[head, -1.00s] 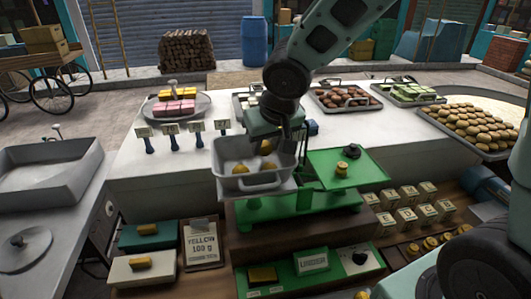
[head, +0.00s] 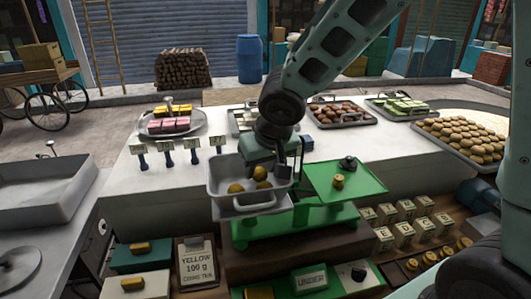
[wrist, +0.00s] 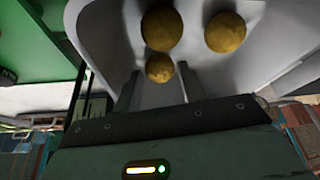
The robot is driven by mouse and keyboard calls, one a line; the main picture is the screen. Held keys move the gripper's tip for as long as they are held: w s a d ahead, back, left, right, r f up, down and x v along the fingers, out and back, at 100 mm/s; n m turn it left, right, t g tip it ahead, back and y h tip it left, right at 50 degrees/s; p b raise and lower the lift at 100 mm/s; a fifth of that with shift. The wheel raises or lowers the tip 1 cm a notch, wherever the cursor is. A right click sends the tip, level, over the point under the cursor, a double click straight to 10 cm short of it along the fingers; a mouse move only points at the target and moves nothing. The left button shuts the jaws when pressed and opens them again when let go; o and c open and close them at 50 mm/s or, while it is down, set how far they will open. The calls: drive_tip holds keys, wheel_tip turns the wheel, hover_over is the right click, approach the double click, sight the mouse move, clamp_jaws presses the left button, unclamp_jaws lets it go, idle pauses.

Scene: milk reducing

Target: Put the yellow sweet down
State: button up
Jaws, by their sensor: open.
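Three round yellow sweets lie in the grey metal pan (head: 221,190) on the left side of the green balance scale: a left one (head: 236,188), a back one (head: 260,173) and a right one (head: 263,186). My gripper (head: 272,172) reaches down over the back of the pan. In the wrist view its two fingers (wrist: 158,88) are apart. One small-looking sweet (wrist: 159,68) sits near the gap between the fingertips; I cannot tell whether it touches them. Two others (wrist: 162,28) (wrist: 226,33) lie farther off in the pan.
The scale's right green plate (head: 355,192) bears a brass weight (head: 338,181) and a dark knob-like piece. Trays of sweets line the back of the white counter (head: 160,195). Lettered boxes (head: 405,230) stand at the right.

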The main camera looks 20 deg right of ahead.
drive_tip(key=p+v, duration=0.3)
drive_tip(key=v, duration=0.9)
drive_tip(key=s+a+f+n+g, duration=0.2)
drive_tip(key=s+a+f+n, duration=0.1)
drive_tip(key=s, duration=0.6)
drive_tip(key=s+a+f+n+g, duration=0.2)
drive_tip(key=s+a+f+n, duration=0.1)
drive_tip(key=s, duration=0.7)
drive_tip(key=shift+s+a+f+n+g, duration=0.2)
drive_tip(key=shift+a+f+n+g, duration=0.2)
drive_tip(key=shift+n, duration=0.1)
